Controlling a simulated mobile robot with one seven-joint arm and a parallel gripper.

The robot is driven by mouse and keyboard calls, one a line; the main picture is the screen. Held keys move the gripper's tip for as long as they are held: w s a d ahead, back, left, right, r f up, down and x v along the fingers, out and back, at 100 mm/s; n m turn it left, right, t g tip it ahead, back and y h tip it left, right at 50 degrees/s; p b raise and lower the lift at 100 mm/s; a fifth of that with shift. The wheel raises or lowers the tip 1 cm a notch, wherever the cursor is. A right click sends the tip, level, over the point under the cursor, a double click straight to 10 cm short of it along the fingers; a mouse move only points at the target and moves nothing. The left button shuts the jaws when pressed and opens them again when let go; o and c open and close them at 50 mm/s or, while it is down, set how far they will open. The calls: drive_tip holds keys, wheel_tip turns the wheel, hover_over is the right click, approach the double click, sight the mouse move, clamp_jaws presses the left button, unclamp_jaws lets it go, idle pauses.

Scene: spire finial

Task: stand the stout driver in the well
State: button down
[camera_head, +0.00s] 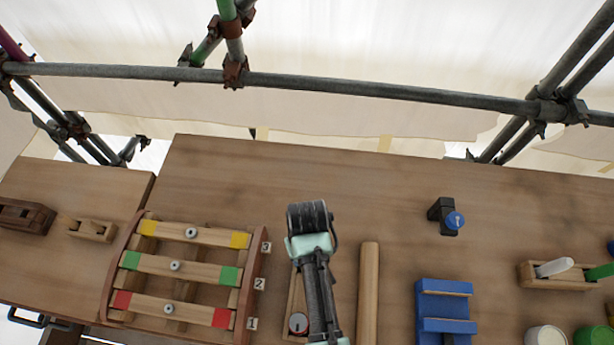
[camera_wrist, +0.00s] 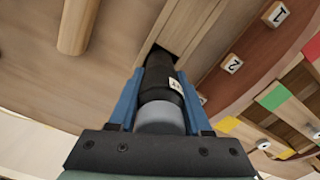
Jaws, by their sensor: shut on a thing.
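The stout driver (camera_wrist: 163,100) is a thick black cylinder with a pale label and a grey rounded end nearest the wrist camera. My gripper (camera_wrist: 165,76) is shut on it, with one blue finger on each side. The driver's far end points at a dark square opening (camera_wrist: 165,58) in a wooden block, which looks like the well. I cannot tell whether the tip is inside it or above it. In the head view my arm covers the gripper and driver; the narrow wooden block (camera_head: 292,292) shows beside the arm, with a round grey-and-red piece (camera_head: 298,322) at its near end.
A wooden rack (camera_head: 253,275) with coloured, numbered bars stands close on the left. A wooden dowel (camera_head: 368,290) lies close on the right. A blue stepped block (camera_head: 443,305) and a small black-and-blue item (camera_head: 446,216) are farther right. The table's back middle is clear.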

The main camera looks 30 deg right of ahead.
drive_tip(key=shift+f, duration=0.95)
drive_tip(key=shift+c, duration=1.7)
unclamp_jaws()
drive_tip(key=shift+f, duration=0.15)
